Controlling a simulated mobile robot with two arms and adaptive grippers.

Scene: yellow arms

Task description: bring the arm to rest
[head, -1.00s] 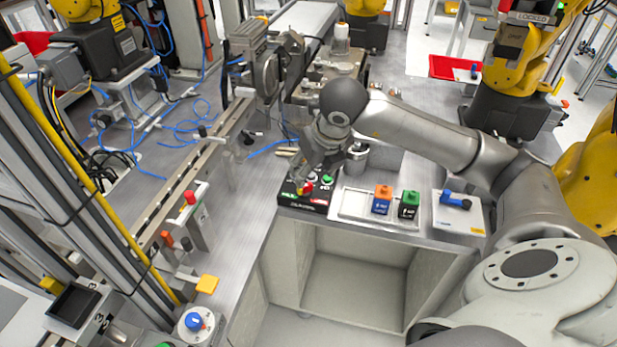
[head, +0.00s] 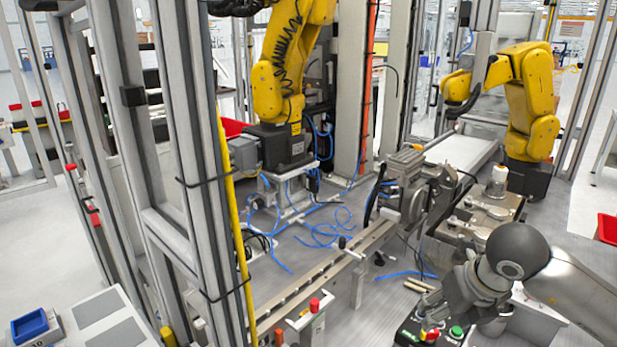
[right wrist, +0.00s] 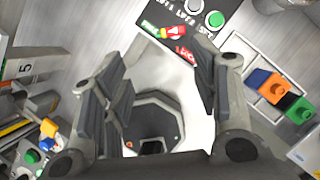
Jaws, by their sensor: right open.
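My right arm comes in from the lower right of the head view. Its gripper (head: 440,303) points down over the workbench, just above the black control box (head: 410,336) and partly hiding it. In the right wrist view the right gripper (right wrist: 160,88) has its dark-padded fingers spread wide, with nothing between them. The control box shows there at the top (right wrist: 195,22), with green and white buttons and a red and yellow part. I cannot tell in the head view whether the fingers touch the box. My left gripper is in neither view.
A yellow robot arm (head: 278,70) stands behind the bench, and another (head: 530,105) stands farther right. A rail (head: 330,275) and loose blue cables (head: 320,235) lie on the bench. Metal posts stand at left. Orange (right wrist: 272,90) and green (right wrist: 297,108) blocks sit in a tray.

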